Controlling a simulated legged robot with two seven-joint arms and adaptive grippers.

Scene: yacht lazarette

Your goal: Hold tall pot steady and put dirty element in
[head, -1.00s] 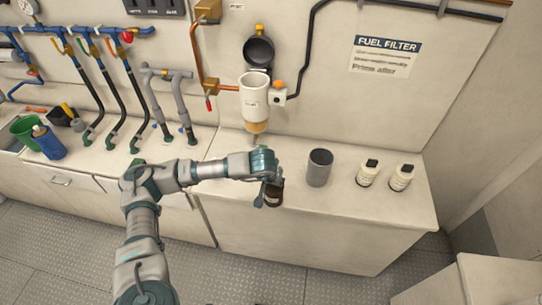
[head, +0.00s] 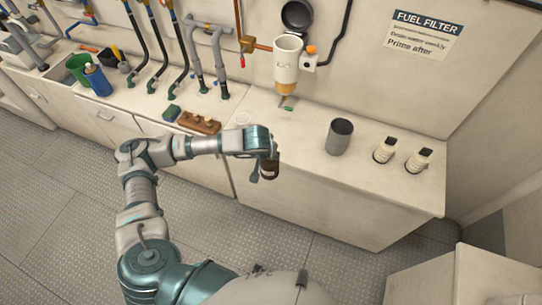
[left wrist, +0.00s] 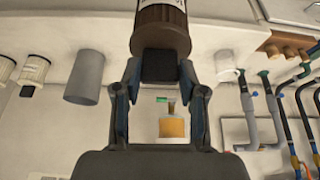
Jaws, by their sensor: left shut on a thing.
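The dirty element, a dark brown cylinder (head: 269,171), is held in my left gripper (head: 263,160), whose fingers are shut on it. In the head view it shows over the counter's front edge. In the left wrist view the ribbed brown element (left wrist: 160,28) with a pale label sits between the fingertips (left wrist: 160,68). The tall pot (head: 339,138) is a grey open cylinder, upright on the counter right of the gripper and apart from it. It also shows in the left wrist view (left wrist: 85,77). Its inside bottom is hidden. My right gripper is in neither view.
Two white filters with dark tops (head: 384,150) stand right of the pot. A fuel filter housing (head: 287,62) hangs on the wall above the counter (head: 300,165). A wooden block (head: 199,122) and a clear cup (head: 243,118) are behind my left arm.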

